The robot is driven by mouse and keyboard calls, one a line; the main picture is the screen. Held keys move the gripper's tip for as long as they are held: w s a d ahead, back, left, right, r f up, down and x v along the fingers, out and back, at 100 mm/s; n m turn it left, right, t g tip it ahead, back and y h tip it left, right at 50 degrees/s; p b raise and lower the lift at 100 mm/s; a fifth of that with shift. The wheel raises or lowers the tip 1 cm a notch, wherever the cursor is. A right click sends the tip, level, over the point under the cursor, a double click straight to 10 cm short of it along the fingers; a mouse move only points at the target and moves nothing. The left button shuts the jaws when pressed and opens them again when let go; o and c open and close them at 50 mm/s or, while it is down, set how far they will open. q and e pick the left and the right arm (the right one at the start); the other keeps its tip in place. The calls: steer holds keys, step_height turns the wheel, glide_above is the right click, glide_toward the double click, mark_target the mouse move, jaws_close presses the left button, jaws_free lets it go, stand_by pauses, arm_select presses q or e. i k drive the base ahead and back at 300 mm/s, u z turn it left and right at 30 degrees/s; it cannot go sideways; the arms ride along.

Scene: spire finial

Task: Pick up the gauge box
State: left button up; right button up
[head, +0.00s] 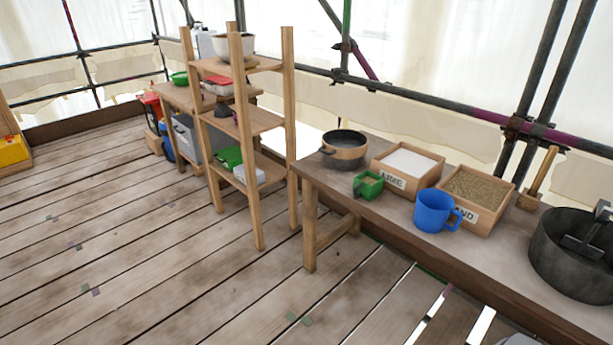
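A small green open-topped box (368,184), which looks like the gauge box, stands on the wooden bench (330,178) near its front edge. It is in front of the box marked LIME (393,181) and left of a blue mug (434,212). A gap of bench top separates it from the mug. Its inside is only partly visible.
A dark pan (344,147) stands behind the green box. A sand box (476,210), a wooden-handled tool (540,178) and a large black tub (570,258) are to the right. A wooden shelf (256,122) stands left of the bench.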

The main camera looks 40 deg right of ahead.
mark_target(368, 185)
steer(key=u, duration=0.2)
steer(key=i, duration=2.2)
steer(key=z, duration=1.6)
steer(key=i, duration=0.75)
steer(key=z, duration=0.65)
